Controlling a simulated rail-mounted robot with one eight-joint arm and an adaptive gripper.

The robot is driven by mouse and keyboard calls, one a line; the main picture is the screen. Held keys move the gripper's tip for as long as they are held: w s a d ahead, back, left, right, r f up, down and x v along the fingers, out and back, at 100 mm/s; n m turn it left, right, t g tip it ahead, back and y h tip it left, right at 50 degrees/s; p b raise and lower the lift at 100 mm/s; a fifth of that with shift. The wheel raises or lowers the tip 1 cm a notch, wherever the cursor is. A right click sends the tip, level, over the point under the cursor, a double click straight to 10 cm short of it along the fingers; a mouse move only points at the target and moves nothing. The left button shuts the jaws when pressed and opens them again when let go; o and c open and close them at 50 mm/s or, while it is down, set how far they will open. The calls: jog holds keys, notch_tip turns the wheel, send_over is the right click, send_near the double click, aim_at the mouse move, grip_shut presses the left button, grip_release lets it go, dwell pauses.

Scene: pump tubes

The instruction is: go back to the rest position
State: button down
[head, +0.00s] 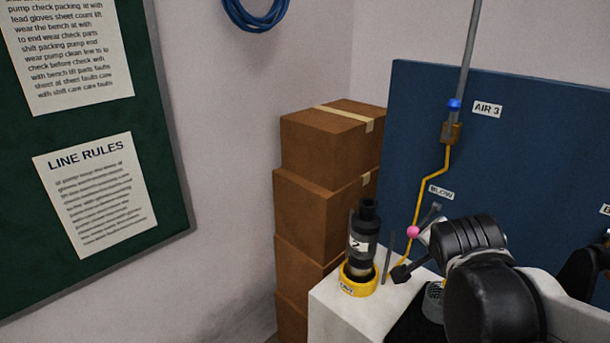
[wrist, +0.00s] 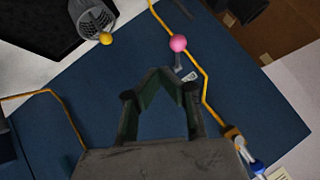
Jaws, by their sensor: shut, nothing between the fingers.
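My gripper (wrist: 163,78) shows in the wrist view with its fingers closed together at the tips and nothing between them. Its tips appear just below a pink ball (wrist: 178,43) in that picture; I cannot tell the distance. In the head view the pink ball (head: 412,232) is near my black arm (head: 490,290), which reaches in from the right; the fingers are hard to make out there. A dark pump tube marked 2 (head: 362,243) stands upright in a yellow ring (head: 358,284) on a white-topped stand (head: 345,310).
Stacked cardboard boxes (head: 325,215) stand behind the stand. A blue panel (head: 540,135) carries a yellow line (head: 433,182) and a blue ball (head: 454,105). A thin dark rod (head: 387,262) rises beside the tube. A grey mesh cup (wrist: 92,15) is at upper left in the wrist view.

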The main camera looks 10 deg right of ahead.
jog(key=s+a+f+n+y+b, duration=0.1)
jog(key=s+a+n+y, duration=0.1)
jog(key=a+n, duration=0.5)
jog(key=s+a+f+n+g+y+b, duration=0.1)
jog(key=s+a+n, duration=0.4)
jog(key=a, duration=0.5)
jog(key=shift+a+f+n+g+y+b, duration=0.35)
jog(key=shift+f+n+y, duration=0.2)
jog(key=shift+n+y, duration=0.5)
jog(key=shift+d, duration=0.1)
dwell(0.7)
